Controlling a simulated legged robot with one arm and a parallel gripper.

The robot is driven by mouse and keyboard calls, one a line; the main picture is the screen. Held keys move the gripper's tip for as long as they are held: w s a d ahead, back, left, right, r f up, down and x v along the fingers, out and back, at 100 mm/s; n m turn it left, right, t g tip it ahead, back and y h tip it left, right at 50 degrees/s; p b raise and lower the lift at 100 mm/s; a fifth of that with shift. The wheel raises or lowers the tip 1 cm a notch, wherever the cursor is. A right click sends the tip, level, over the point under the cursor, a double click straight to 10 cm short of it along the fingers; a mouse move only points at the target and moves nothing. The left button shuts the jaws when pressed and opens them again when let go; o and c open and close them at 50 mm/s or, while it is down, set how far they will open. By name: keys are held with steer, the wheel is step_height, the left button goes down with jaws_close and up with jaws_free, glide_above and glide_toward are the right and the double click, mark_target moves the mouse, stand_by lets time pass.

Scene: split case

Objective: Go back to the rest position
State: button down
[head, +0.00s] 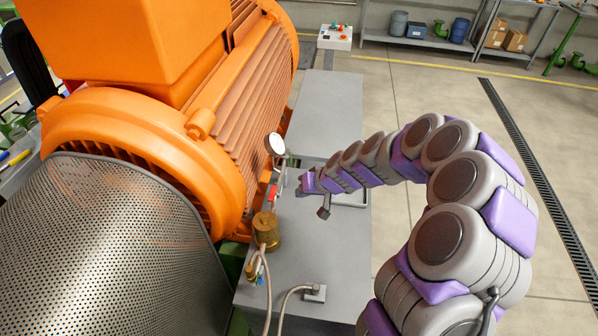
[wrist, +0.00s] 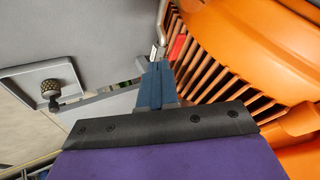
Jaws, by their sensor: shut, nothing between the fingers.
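My gripper (head: 304,184) is at the end of my grey and purple arm, which reaches left over the grey bench. It is close to the gauge and valve beside the orange motor (head: 240,90). In the wrist view my gripper's dark blue fingers (wrist: 158,82) are together with nothing between them. The motor's orange fins (wrist: 215,50) are just right of them, and a red part (wrist: 177,46) shows past the tips. I cannot tell whether the fingers touch anything. No marked rest position shows.
A white-faced gauge (head: 275,144), a red handle (head: 273,192) and a brass fitting (head: 267,232) with hoses stand along the bench (head: 325,250). A perforated guard (head: 110,250) is at left. Open floor (head: 430,105) lies right.

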steer(key=s+r+n+g, duration=0.2)
steer(key=s+r+g, duration=0.1)
steer(key=s+r, duration=1)
steer(key=s+d+r+m+g+h, duration=0.1)
steer(key=s+d, duration=0.3)
steer(key=s, duration=0.5)
steer(key=s+d+r+m+g+h, duration=0.1)
steer(key=s+d+h, duration=0.2)
steer(key=s+d, duration=0.2)
steer(key=s+d+m+g+h, duration=0.1)
steer(key=s+d, duration=0.3)
steer(key=s, duration=0.8)
steer(key=shift+s+d+r+m+h, duration=0.15)
steer(key=shift+s+r+m+h, duration=0.2)
steer(key=shift+r+m+h, duration=0.05)
steer(key=shift+a, duration=0.2)
